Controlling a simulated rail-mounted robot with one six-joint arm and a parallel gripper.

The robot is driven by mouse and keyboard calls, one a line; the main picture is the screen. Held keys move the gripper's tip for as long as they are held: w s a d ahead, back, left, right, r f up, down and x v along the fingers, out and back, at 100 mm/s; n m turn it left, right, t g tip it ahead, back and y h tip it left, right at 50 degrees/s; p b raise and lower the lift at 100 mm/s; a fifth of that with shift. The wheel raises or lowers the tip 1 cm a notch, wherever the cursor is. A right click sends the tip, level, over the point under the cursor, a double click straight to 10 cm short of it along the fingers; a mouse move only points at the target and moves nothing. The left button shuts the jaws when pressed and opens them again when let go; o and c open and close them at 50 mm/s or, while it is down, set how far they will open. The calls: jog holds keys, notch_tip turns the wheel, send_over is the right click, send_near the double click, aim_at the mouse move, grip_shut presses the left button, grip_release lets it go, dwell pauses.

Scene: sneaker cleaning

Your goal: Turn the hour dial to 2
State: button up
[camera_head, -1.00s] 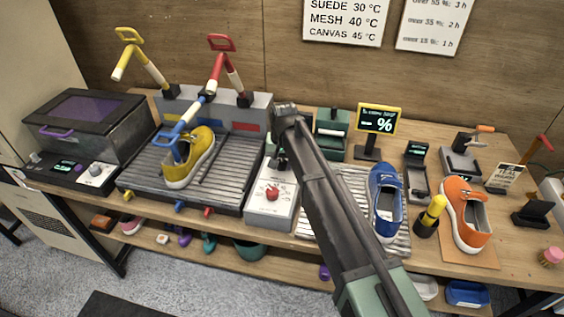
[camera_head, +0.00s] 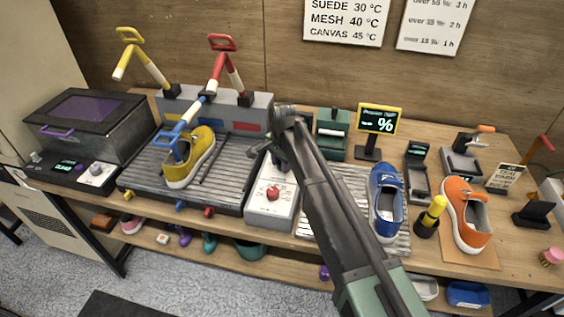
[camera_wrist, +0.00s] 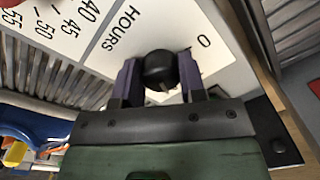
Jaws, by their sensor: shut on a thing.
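The hour dial is a round black knob (camera_wrist: 160,68) in the wrist view, on a white panel printed "HOURS", with a "0" to its upper right. A pale mark shows on the knob's lower side, partly hidden by my gripper; I cannot tell which hour it points to. My gripper (camera_wrist: 159,78) has one dark finger on each side of the knob and is shut on it. In the head view my gripper (camera_head: 281,164) is over the back part of the white control box (camera_head: 262,212), and my arm hides part of it.
A red knob (camera_head: 273,193) sits on the front of the same box. A ribbed tray with a yellow shoe (camera_head: 189,158) stands to the left. A blue shoe (camera_head: 386,203) is close to the right of my arm, with a yellow-topped bottle (camera_head: 430,216) beyond it.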

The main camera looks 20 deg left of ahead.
dwell(0.3)
jog(key=o, duration=0.9)
notch_tip(320, 180, up, 11)
jog(key=p, duration=1.1)
jog(key=shift+s+d, duration=0.1)
jog(key=shift+d, duration=0.05)
jog(key=shift+f, duration=0.1)
